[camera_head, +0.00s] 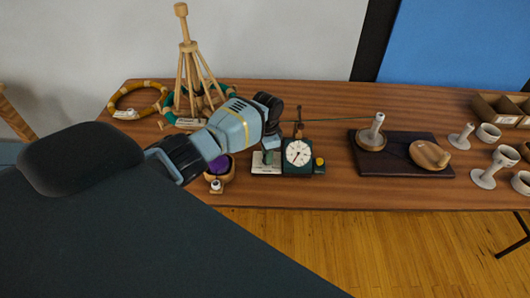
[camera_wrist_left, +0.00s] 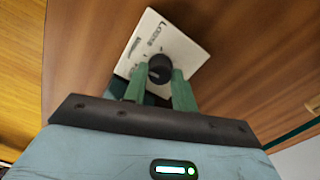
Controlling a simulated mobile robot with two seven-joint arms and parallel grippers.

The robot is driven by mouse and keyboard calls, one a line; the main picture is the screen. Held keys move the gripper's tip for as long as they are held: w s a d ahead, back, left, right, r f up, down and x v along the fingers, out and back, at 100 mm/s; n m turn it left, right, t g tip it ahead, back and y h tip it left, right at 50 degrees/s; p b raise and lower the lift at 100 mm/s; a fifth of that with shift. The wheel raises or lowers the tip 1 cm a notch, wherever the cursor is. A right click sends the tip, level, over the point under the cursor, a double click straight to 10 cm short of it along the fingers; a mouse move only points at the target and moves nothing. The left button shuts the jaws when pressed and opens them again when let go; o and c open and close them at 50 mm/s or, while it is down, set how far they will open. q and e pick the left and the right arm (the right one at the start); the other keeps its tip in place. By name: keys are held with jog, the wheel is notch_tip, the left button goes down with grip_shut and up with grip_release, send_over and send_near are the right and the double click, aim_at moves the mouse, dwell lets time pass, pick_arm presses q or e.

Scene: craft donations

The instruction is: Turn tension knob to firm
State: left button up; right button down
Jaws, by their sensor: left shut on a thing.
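The tension knob (camera_wrist_left: 160,68) is a round black knob with a pale pointer mark, on a white plate (camera_wrist_left: 152,38) printed with what reads as "Loose". In the left wrist view, my left gripper (camera_wrist_left: 160,84) has its two green fingers on either side of the knob, shut on it. In the head view, the same white plate (camera_head: 264,170) lies near the table's front edge, left of a dial gauge (camera_head: 298,153). My left gripper (camera_head: 268,157) points down over it and hides the knob there. My right gripper is not in view.
A wooden tripod stand (camera_head: 187,70) and a ringed skein (camera_head: 137,98) stand at the left on the table. A bowl with purple yarn (camera_head: 218,168) sits left of the plate. A dark board (camera_head: 395,165) with a spindle and a wooden dish lies right.

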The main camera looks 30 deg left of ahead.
pick_arm(q)
jog(key=n, duration=0.4)
jog(key=shift+d+r+n+p, duration=0.1)
jog(key=shift+n+p, duration=0.2)
jog(key=shift+p, duration=0.1)
jog(key=n, duration=0.5)
jog(key=shift+n+p, duration=0.35)
jog(key=shift+n, duration=0.05)
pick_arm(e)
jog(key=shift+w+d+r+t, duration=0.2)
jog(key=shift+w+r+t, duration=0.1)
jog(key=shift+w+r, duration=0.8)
pick_arm(q)
jog(key=o, duration=1)
jog(key=shift+r, duration=3.8)
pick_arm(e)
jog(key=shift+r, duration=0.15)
